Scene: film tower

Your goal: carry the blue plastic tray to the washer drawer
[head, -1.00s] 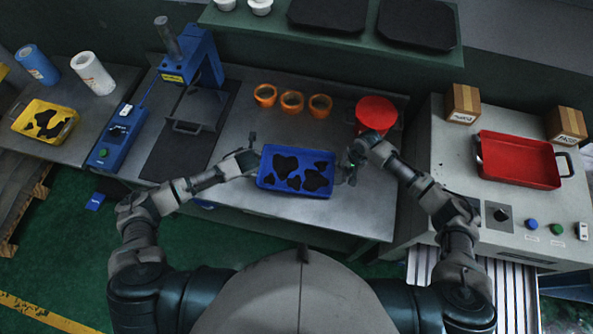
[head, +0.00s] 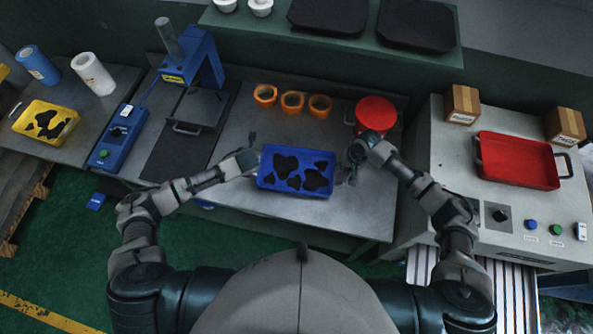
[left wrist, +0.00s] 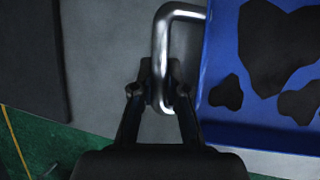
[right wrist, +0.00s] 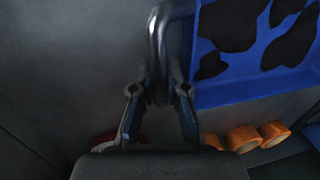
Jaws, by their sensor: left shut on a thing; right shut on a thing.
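The blue plastic tray (head: 296,193) with several dark flat pieces in it is at the front middle of the steel bench, between my two grippers. My left gripper (head: 250,160) is shut on the tray's left metal handle, which shows clearly between the fingers in the left wrist view (left wrist: 160,90). My right gripper (head: 352,160) is shut on the tray's right handle, seen dark between the fingers in the right wrist view (right wrist: 160,80). I cannot tell whether the tray touches the bench. I cannot make out the washer drawer for certain.
A red round container (head: 375,115) stands behind my right gripper. Orange rings (head: 292,103) lie behind the tray. A blue press (head: 195,62) stands left. A red tray (head: 520,160) sits on the grey machine (head: 455,150) at right. A yellow tray (head: 68,128) is far left.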

